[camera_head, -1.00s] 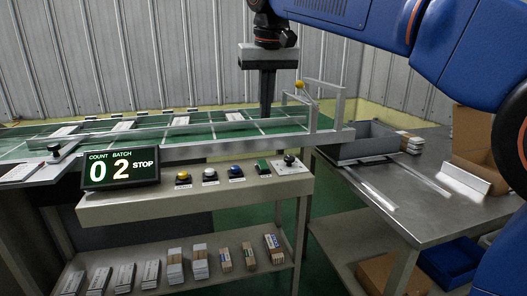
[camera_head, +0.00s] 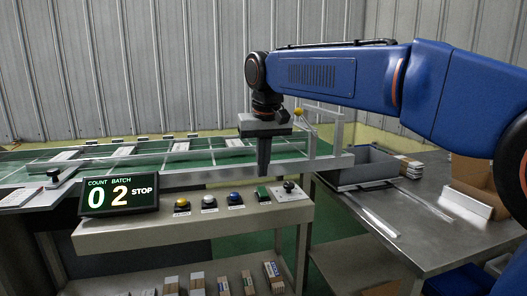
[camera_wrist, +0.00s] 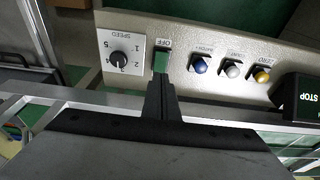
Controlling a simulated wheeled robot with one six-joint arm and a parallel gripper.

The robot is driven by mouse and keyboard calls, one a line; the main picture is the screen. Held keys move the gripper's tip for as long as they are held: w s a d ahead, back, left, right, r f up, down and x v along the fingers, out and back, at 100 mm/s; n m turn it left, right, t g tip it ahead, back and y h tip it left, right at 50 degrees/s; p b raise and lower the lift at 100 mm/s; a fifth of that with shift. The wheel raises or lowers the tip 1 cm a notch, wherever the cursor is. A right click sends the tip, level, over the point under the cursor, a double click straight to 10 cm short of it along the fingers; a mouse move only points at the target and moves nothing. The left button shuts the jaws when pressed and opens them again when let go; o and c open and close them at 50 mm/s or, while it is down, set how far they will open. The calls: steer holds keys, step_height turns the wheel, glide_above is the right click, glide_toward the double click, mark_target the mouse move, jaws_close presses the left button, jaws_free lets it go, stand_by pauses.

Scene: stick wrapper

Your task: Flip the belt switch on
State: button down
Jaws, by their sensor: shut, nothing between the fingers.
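The belt switch is a green rocker (camera_head: 262,194) on the grey control panel, right of the blue button. In the wrist view the green switch (camera_wrist: 161,62) has an "OFF" label beside it. My gripper (camera_head: 263,172) is shut and empty, pointing down just above the switch. In the wrist view my gripper's fingertips (camera_wrist: 160,80) appear right at the switch's near edge; I cannot tell whether they touch it.
Beside the switch are a blue button (camera_head: 235,199), a white button (camera_head: 209,202), a yellow button (camera_head: 182,205) and a speed knob (camera_wrist: 120,59). The green conveyor belt (camera_head: 205,158) with a metal rail lies behind the panel. A grey bin (camera_head: 370,166) stands to the right.

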mark_target(263, 192)
steer(key=shift+x, duration=2.2)
steer(key=shift+w+a+f+g, duration=0.1)
steer(key=shift+w+f+g, duration=0.15)
steer(key=shift+f+g, duration=0.25)
steer(key=shift+s+f, duration=0.1)
steer(key=shift+s, duration=0.2)
steer(key=shift+s+d, duration=0.2)
steer(key=shift+s, duration=0.3)
